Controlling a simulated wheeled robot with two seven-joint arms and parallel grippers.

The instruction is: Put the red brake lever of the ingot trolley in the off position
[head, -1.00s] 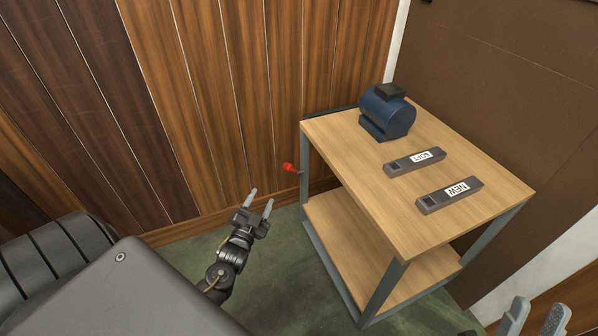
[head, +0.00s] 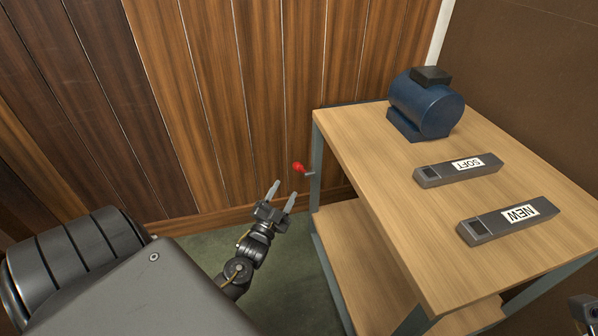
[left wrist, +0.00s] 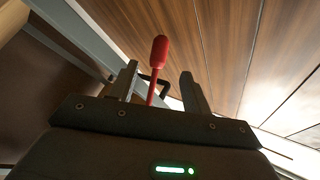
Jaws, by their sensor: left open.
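The red brake lever (head: 298,167) sticks out from the left side of the trolley, near its far left leg, just below the top. The ingot trolley (head: 400,190) has a wooden top, a lower shelf and grey metal legs. My left gripper (head: 282,190) is open and empty, a little short of the lever and below it in the head view. In the left wrist view the lever's red knob and stem (left wrist: 158,62) show between the two open fingers (left wrist: 158,82), seemingly beyond the tips. My right gripper (head: 582,308) shows only in part at the lower right edge.
A blue motor-like block (head: 426,104) and two grey bars, labelled SOFT (head: 457,170) and NEW (head: 508,221), lie on the trolley top. A wood-panelled wall (head: 220,110) stands close behind the lever. Green floor (head: 290,275) lies open left of the trolley.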

